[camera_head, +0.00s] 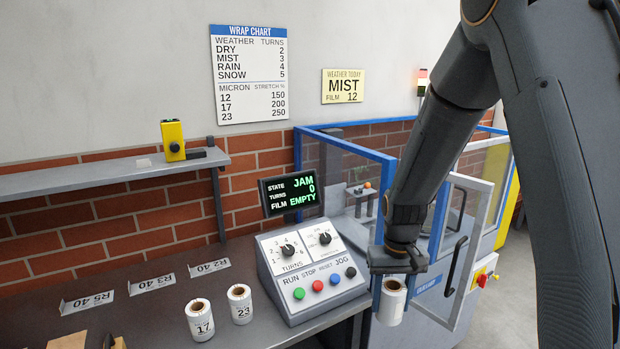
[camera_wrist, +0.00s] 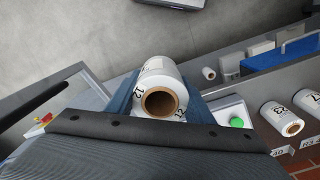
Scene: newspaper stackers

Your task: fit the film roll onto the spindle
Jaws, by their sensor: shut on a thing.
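My gripper (camera_head: 397,279) is shut on a white film roll (camera_head: 391,305) with a brown core. In the wrist view the held roll (camera_wrist: 157,78) shows the number 12 and its open core end. In the head view the roll hangs in front of the wrapping machine (camera_head: 300,151), near its open door (camera_head: 467,240). I cannot make out the spindle clearly; small parts (camera_head: 362,190) show inside the machine behind the blue frame.
Rolls marked 17 (camera_head: 199,320) and 23 (camera_head: 240,304) stand on the bench left of the control panel (camera_head: 310,266). The display (camera_head: 290,192) reads JAM, turns 0, film EMPTY. A wall sign (camera_head: 343,87) reads MIST, film 12. A shelf (camera_head: 110,174) holds a yellow device (camera_head: 173,140).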

